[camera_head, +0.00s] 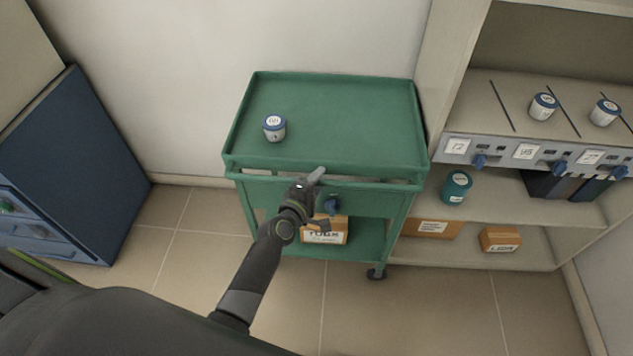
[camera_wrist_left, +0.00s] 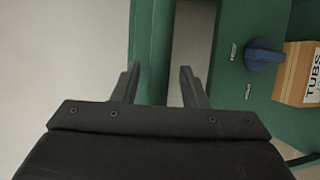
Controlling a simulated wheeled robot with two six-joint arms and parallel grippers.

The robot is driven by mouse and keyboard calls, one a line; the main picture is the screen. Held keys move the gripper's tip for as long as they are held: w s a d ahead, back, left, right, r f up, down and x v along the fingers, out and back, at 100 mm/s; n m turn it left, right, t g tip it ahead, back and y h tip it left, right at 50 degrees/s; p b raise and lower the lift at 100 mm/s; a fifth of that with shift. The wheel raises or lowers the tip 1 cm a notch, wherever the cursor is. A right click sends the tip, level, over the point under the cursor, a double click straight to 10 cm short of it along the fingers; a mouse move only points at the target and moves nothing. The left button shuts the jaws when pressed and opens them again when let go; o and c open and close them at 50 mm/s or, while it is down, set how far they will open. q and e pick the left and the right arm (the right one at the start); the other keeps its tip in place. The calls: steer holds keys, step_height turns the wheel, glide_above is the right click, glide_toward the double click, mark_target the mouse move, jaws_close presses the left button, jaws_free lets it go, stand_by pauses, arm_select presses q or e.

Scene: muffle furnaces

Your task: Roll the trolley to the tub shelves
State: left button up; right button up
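The green trolley (camera_head: 345,110) stands against the back wall, its right side close to the shelf unit (camera_head: 520,205). A white tub with a blue lid (camera_head: 274,127) stands on its top tray. A handle bar (camera_head: 370,183) runs along the trolley's front edge; it also shows in the left wrist view (camera_wrist_left: 153,40). My left gripper (camera_head: 315,178) is at this bar, left of its middle. In the left wrist view its fingers (camera_wrist_left: 160,75) are apart, with the bar lined up between them; whether they touch it I cannot tell. My right gripper is out of view.
White tubs (camera_head: 543,106) and a teal tub (camera_head: 456,188) stand on the shelves. A box marked TUBS (camera_head: 327,231) is on the trolley's lower shelf, behind a blue knob (camera_head: 332,206). A blue cabinet (camera_head: 75,165) stands left. Floor (camera_head: 185,235) between cabinet and trolley is clear.

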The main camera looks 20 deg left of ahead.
arm_select(q)
steer(key=shift+a, duration=0.1)
steer(key=b+v, duration=0.2)
steer(key=v, duration=1.5)
steer(key=shift+s, duration=0.2)
steer(key=shift+a, duration=0.1)
